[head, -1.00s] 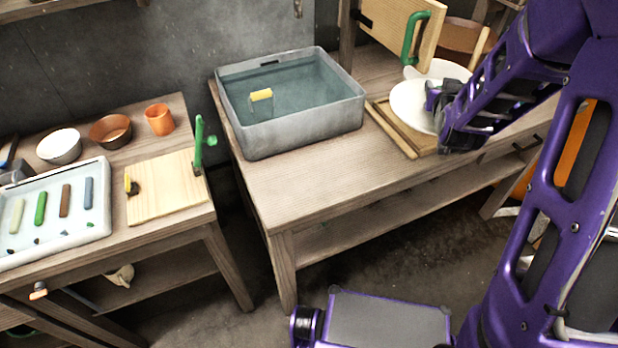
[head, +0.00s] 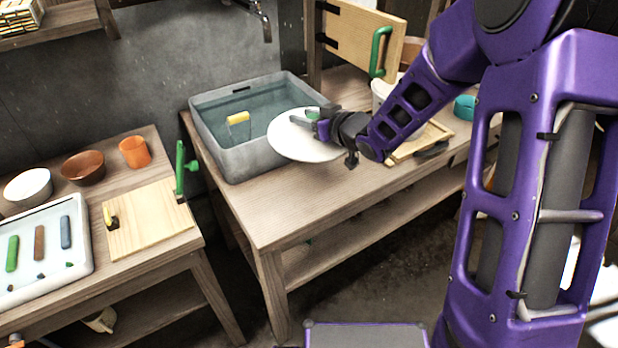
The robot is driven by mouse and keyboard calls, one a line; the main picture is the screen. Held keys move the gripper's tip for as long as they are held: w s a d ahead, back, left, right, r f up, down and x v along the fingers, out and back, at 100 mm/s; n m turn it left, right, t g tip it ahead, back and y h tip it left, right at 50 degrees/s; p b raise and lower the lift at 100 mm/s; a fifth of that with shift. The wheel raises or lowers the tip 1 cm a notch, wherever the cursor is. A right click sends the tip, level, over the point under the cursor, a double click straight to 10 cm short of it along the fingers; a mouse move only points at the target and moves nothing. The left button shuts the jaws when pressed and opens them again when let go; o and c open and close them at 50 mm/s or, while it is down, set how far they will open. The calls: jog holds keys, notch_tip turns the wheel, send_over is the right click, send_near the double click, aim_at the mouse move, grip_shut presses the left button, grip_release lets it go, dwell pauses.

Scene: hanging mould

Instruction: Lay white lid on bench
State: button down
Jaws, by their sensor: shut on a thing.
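The white lid (head: 292,142) is a flat round disc. The lid is in the air over the wooden bench (head: 272,213), just right of the grey water basin, and overlaps the basin's right rim in the picture. I cannot tell its exact height above the bench top. My gripper's jaws hide part of the grip.
The grey basin (head: 252,160) with a yellow-handled thing (head: 238,118) in it stands on the bench's left. A white bucket (head: 382,92) and a wooden board with a green handle (head: 381,52) are behind my arm. The bench's front is clear.

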notch_tip(320, 180, down, 16)
jog(key=b, duration=0.2)
jog(key=shift+r+b, duration=0.2)
jog(key=shift+b, duration=0.1)
jog(key=shift+f, duration=0.2)
jog(key=shift+c, duration=2.3)
grip_release()
jog(key=shift+r, duration=0.1)
jog(key=shift+r, duration=0.2)
jog(key=p+v, duration=0.1)
jog(key=v, duration=1.1)
